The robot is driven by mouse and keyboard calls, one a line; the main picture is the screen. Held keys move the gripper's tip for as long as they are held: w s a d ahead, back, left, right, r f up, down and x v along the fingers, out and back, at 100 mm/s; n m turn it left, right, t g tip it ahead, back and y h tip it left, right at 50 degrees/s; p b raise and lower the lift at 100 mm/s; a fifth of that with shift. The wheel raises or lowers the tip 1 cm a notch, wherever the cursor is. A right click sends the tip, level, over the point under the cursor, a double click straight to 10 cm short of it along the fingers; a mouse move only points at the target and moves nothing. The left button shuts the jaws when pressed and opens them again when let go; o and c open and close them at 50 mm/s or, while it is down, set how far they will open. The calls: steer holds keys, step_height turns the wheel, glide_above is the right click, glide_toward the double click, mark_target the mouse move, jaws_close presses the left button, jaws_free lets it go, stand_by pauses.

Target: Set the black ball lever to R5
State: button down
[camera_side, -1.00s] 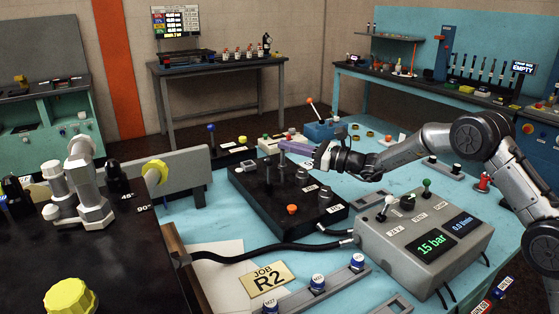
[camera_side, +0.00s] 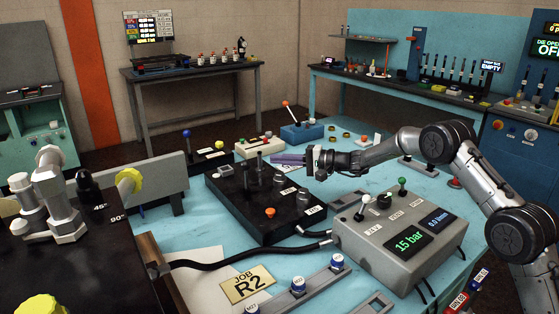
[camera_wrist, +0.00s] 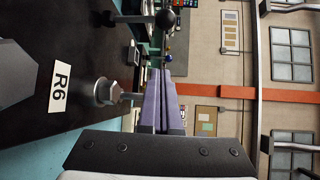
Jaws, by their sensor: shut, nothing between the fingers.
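The black block (camera_side: 265,222) with levers stands on the blue table in the middle of the side view. Two dark upright lever stems (camera_side: 250,172) rise from it; their tops are hard to make out. In the wrist view a black ball (camera_wrist: 166,19) on a thin pale stem is at the top, beyond and to one side of my fingertips. My gripper (camera_side: 273,158) is shut and empty, its purple fingers level above the block, close to the stems in the picture. The fingers (camera_wrist: 160,72) also show in the wrist view; contact with a lever cannot be told.
A grey console (camera_side: 400,235) reads 15 bar. A card (camera_side: 248,283) reads JOB R2. A blue-ball lever (camera_side: 187,134) stands behind.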

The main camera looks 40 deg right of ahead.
mark_target(246, 175)
steer(key=x, duration=0.7)
steer(key=shift+s+a, duration=0.1)
steer(key=shift+a, duration=0.15)
steer(key=shift+s+a+r, duration=0.1)
steer(key=shift+s+a, duration=0.35)
steer(key=shift+s, duration=0.3)
steer(key=shift+s+a+r, duration=0.1)
steer(key=shift+s+a, duration=0.35)
steer(key=shift+s, duration=0.35)
steer(key=shift+s+f, duration=0.15)
steer(key=shift+s, duration=0.55)
steer(key=shift+s+f, duration=0.2)
steer(key=shift+s, duration=0.55)
